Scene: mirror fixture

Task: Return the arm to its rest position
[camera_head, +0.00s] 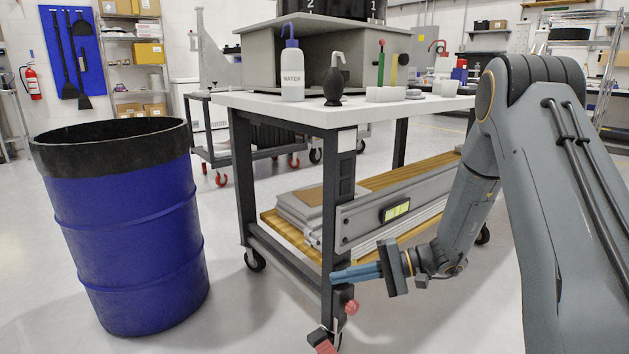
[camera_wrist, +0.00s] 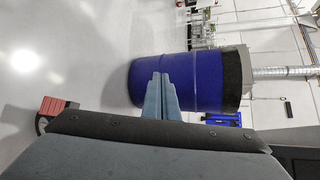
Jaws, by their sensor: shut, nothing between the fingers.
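My gripper (camera_head: 357,273) is shut and empty, with its blue fingers together and pointing left, in front of the near leg of the white-topped workbench (camera_head: 262,103). It hangs well below the bench top. I cannot tell from the head view whether it touches the leg. In the wrist view my gripper (camera_wrist: 160,77) shows its fingers closed together, with the blue barrel beyond them. My grey arm comes down from the right side of the head view.
The blue barrel (camera_head: 125,235) with a black rim stands on the floor at left. A red-tipped caster (camera_head: 323,340) stands below my gripper. Floor between barrel and bench is clear.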

